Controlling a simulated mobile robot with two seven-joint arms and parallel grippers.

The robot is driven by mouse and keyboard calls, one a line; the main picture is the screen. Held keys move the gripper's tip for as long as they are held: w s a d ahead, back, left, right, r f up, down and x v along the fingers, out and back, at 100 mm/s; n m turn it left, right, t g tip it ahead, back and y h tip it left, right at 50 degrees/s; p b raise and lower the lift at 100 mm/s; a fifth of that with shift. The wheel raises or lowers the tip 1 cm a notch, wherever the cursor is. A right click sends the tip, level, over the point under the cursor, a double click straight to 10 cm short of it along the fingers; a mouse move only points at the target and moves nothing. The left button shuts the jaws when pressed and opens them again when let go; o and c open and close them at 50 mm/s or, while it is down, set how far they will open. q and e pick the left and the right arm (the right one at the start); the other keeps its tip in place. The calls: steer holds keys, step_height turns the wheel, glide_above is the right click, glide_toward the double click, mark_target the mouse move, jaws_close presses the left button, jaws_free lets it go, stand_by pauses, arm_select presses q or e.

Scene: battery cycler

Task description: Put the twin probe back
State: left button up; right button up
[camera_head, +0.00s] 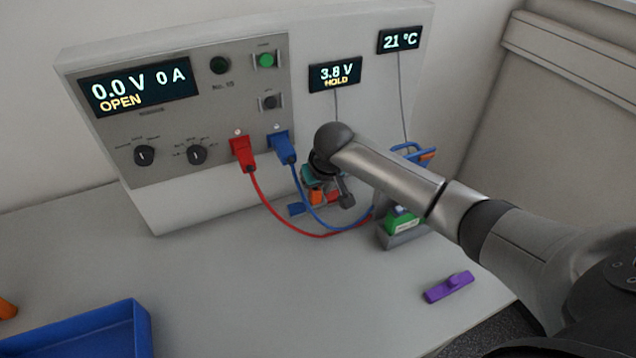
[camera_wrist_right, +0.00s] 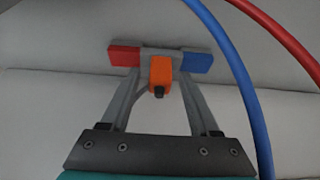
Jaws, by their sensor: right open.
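The orange body (camera_wrist_right: 160,72), which I take to be the twin probe, shows in the right wrist view with a dark nub facing me. A grey crosspiece with a red block (camera_wrist_right: 124,55) and a blue block (camera_wrist_right: 197,62) is behind it. My right gripper (camera_wrist_right: 160,80) is open, its fingers on either side of the orange body; contact cannot be told. In the head view my right gripper (camera_head: 318,197) is low in front of the cycler panel, and my wrist hides much of the probe. My left gripper is out of view.
A red plug (camera_head: 242,151) and blue plug (camera_head: 283,148) sit in the panel; their cables loop close by the right gripper. A green block (camera_head: 401,222) is in a grey holder at right. A purple piece (camera_head: 448,287) and blue tray (camera_head: 135,318) are on the table.

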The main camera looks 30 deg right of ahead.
steer(key=p+v, duration=0.2)
steer(key=v, duration=1)
steer(key=shift+p, duration=0.3)
steer(key=shift+f, duration=0.1)
